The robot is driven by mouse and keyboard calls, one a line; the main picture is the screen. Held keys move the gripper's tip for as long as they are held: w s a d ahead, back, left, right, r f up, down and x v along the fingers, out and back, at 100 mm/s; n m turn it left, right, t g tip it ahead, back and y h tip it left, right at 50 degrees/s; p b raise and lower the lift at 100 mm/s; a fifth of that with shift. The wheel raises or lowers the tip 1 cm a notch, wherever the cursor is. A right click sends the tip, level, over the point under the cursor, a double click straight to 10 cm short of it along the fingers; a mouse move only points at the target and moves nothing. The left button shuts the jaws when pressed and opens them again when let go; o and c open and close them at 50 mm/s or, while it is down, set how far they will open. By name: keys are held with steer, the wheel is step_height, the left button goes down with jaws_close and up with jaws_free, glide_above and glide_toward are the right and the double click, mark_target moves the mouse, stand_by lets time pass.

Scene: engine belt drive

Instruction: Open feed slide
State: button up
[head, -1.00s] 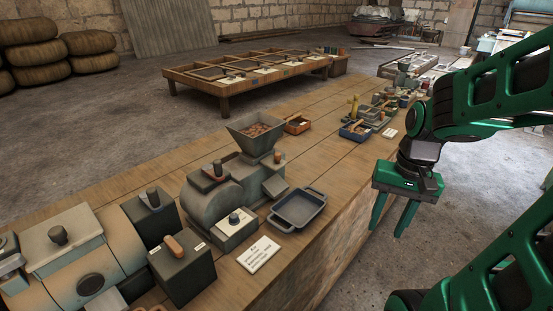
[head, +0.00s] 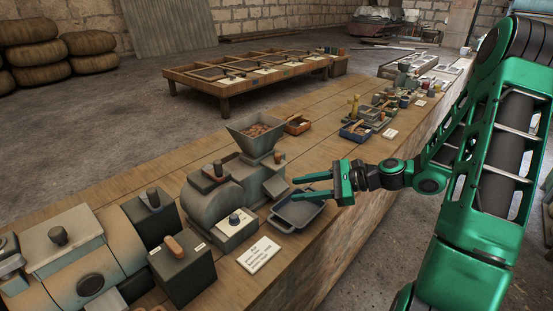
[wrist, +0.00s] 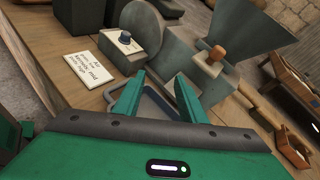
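The grey machine has a hopper (head: 255,136) filled with brown pieces. A small orange-brown knob (head: 278,157) sits on its side below the hopper; it seems to be the feed slide's handle, and it also shows in the wrist view (wrist: 217,53). I cannot tell the slide's position. My gripper (head: 296,188) is open and empty, its fingers pointing left above the grey tray, beside the machine's spout. In the wrist view the two green fingers (wrist: 158,98) stand apart, pointing toward the machine, with the knob beyond and to their right.
The grey tray (head: 283,224) sits on the bench below my gripper. A control box with a dial (head: 235,219) and a white card (head: 258,254) stand to the left. An orange bin (head: 298,124) and a blue bin (head: 357,131) lie farther back.

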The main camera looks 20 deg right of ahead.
mark_target(277, 157)
steer(key=w+d+r+m+t+y, duration=0.2)
steer(key=w+d+r+m+t, duration=0.2)
steer(key=r+m+t, duration=0.15)
steer(key=shift+m+g, duration=0.25)
steer(key=shift+g, duration=0.1)
steer(key=x, duration=0.7)
steer(key=f+x, duration=0.1)
steer(key=x, duration=0.3)
steer(key=shift+w+d, duration=0.15)
steer(key=shift+w, duration=0.05)
steer(key=shift+c, duration=0.2)
jaws_close()
